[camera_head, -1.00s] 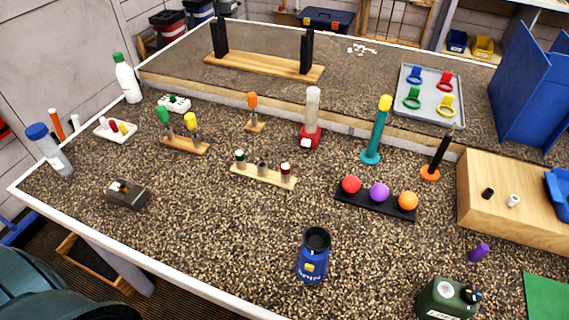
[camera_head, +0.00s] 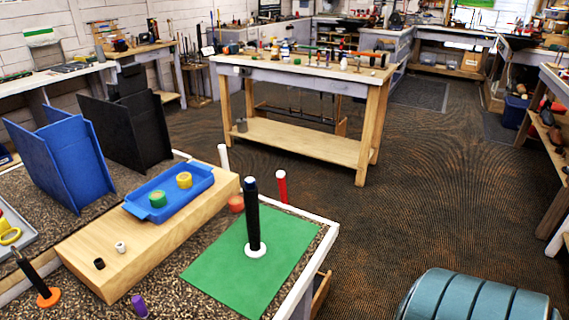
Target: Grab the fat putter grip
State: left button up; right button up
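A thick, dark upright grip (camera_head: 252,215) with a blue-black top stands on a round white base (camera_head: 255,250) on a green mat (camera_head: 215,265). It looks like the fat putter grip and is the thickest upright grip in view. A thinner black grip (camera_head: 28,268) stands tilted in the picture on an orange base (camera_head: 48,298) at the lower left. Neither of my grippers is in view, so nothing is seen touching either grip.
Left of the mat, a wooden block (camera_head: 150,245) carries a blue tray (camera_head: 200,190) with a green and a yellow ring. White (camera_head: 223,158) and red (camera_head: 282,187) upright cylinders stand behind the mat. Blue panels (camera_head: 62,160) rise at left. A workbench (camera_head: 310,70) stands across open floor.

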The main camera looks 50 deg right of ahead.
aim_at(255, 249)
jog(key=l+z, duration=0.1)
jog(key=z, duration=0.25)
jog(key=l+z, duration=0.1)
jog(key=z, duration=0.25)
jog(key=l+z, duration=0.1)
jog(key=z, duration=0.25)
